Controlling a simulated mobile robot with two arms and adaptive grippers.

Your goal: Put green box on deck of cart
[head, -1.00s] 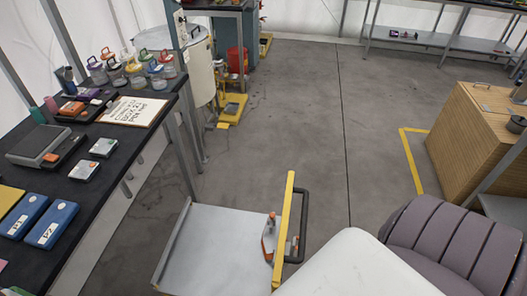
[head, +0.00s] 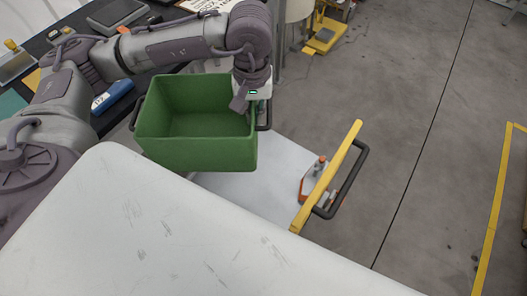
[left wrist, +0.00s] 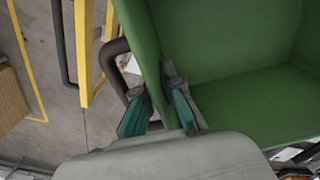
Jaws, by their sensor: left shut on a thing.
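The green box (head: 200,135) is open at the top and empty as far as I see. It is held level in the head view, in front of the left part of the cart's pale deck (head: 250,190). I cannot tell whether it touches the deck. My left gripper (head: 252,105) is shut on the box at its right side. In the left wrist view, the gripper's teal fingers (left wrist: 158,100) are at the wall of the green box (left wrist: 245,60). My right gripper is not in view.
An orange and grey item (head: 313,180) lies on the deck beside the cart's yellow bar (head: 328,175) and black handle (head: 350,182). A dark workbench (head: 40,45) stands at the left.

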